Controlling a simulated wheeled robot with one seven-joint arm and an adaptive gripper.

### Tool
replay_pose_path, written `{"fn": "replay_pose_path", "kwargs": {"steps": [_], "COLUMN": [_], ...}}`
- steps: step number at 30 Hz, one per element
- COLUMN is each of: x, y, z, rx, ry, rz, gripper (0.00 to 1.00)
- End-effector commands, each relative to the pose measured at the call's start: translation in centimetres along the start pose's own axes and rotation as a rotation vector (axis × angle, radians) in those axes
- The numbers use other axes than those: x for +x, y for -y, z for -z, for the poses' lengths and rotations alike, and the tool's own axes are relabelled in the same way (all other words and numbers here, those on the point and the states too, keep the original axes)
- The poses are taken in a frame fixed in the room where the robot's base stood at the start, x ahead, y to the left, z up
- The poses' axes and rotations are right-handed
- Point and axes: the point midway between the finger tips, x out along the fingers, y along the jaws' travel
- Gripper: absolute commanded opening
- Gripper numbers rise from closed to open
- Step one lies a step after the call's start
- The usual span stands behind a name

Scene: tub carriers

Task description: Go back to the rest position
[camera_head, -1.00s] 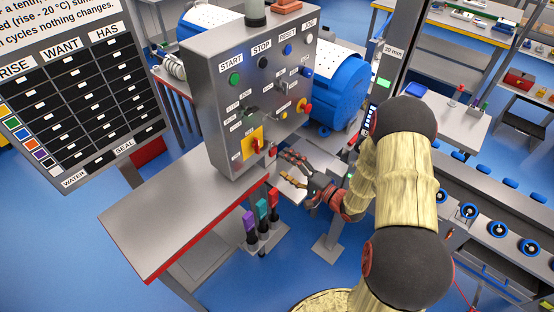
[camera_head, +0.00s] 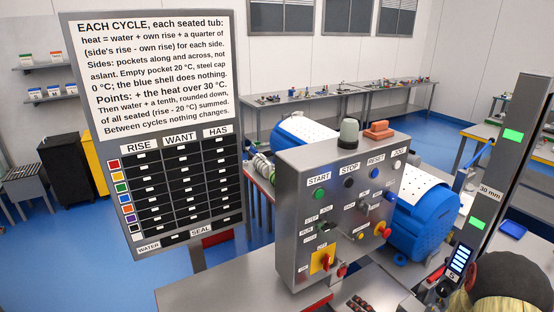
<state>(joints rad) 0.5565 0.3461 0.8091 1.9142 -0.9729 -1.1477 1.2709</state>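Only a small dark and red part of my gripper (camera_head: 362,304) shows, at the bottom edge of the head view. It is just right of the lower corner of the grey control panel (camera_head: 297,245), and most of it is cut off by the frame. I cannot tell whether its fingers are open or shut, and I see nothing held. A dark rounded joint of my arm fills the lower right corner. The panel carries START, STOP and RESET buttons, a yellow and red switch (camera_head: 321,262) and a red knob (camera_head: 381,230).
A steel table (camera_head: 215,292) with a red edge lies in front of the panel. A sign board (camera_head: 150,75) stands at left. A blue drum machine (camera_head: 425,222) is behind the panel. A grey post (camera_head: 497,180) marked 30 mm rises at right. Blue floor is open at left.

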Motion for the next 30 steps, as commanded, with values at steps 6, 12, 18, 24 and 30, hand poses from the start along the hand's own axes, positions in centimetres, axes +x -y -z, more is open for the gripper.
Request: {"fn": "replay_pose_path", "kwargs": {"steps": [6, 12, 18, 24, 30], "x": [-3.7, -9.9, -16.9, -23.0, -27.1], "y": [-8.3, -9.7, -5.5, 2.2, 9.8], "z": [1.4, 3.0, 2.1, -2.1, -7.7], "rx": [-0.259, -0.444, -0.550, -0.600, -0.645], "ry": [0.047, 0.174, 0.355, 0.533, 0.620], "rz": [-0.444, -0.774, -0.989, -1.041, -0.960], "gripper": [0.78, 0.78, 0.78, 0.78, 0.78]}}
